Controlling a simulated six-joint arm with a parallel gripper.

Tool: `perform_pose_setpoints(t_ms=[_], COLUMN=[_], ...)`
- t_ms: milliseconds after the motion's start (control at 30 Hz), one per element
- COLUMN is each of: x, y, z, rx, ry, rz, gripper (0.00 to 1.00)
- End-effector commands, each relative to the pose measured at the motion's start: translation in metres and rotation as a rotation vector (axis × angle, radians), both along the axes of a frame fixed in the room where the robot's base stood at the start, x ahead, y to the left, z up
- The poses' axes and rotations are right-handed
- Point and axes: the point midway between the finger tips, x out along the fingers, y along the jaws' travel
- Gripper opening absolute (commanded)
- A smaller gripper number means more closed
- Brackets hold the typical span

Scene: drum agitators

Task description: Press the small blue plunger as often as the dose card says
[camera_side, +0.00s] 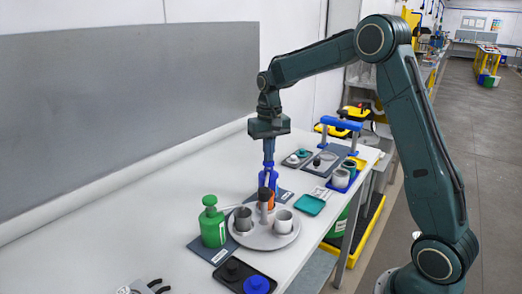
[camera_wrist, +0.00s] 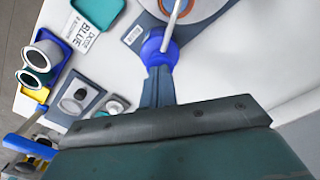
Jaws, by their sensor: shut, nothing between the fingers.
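The small blue plunger (camera_side: 268,178) stands upright at the far edge of a round tray; its round blue head also shows in the wrist view (camera_wrist: 158,48), with a pale spout over the tray. My gripper (camera_side: 268,160) is shut, pointing straight down on top of the head. Its tips overlap the head in both views; I cannot tell contact from a tiny gap, or how far the head is pressed. The dose card (camera_wrist: 83,33) lies to the left in the wrist view, reading "DOSE" and "BLUE"; its smaller marks are too blurred to read.
The round tray (camera_side: 263,241) carries a grey cup (camera_side: 243,220), a white cup (camera_side: 284,222) and an orange one partly hidden. A green pump bottle (camera_side: 212,224) stands left. A black tray with black and blue knobs is in front. A teal dish (camera_side: 309,205) lies right.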

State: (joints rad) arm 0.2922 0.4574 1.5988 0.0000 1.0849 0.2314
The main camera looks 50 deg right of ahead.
Motion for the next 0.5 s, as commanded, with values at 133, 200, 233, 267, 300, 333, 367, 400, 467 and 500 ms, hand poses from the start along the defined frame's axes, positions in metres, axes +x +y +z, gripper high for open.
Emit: perform_pose_setpoints(t_ms=[133, 200, 233, 267, 300, 333, 367, 400, 467, 500], x=[-0.0001, 0.0000, 0.0000, 0.0001, 0.0001, 0.0001, 0.0001, 0.0001, 0.0001, 0.0001], y=[0.0000, 0.0000, 0.0000, -0.0001, -0.0001, -0.0001, -0.0001, -0.0001, -0.0001, -0.0001], z=[-0.0053, -0.0074, -0.0084, -0.0083, -0.0081, -0.0081, -0.0080, -0.0080, -0.0079, -0.0075], rx=[0.001, 0.000, 0.000, 0.000, 0.000, 0.000, 0.000, 0.000, 0.000, 0.000], ry=[0.002, 0.001, 0.001, 0.001, 0.001, 0.001, 0.001, 0.001, 0.001, 0.001], rz=[0.000, 0.000, 0.000, 0.000, 0.000, 0.000, 0.000, 0.000, 0.000, 0.000], gripper=[0.00, 0.00, 0.00, 0.00, 0.00, 0.00, 0.00, 0.00, 0.00, 0.00])
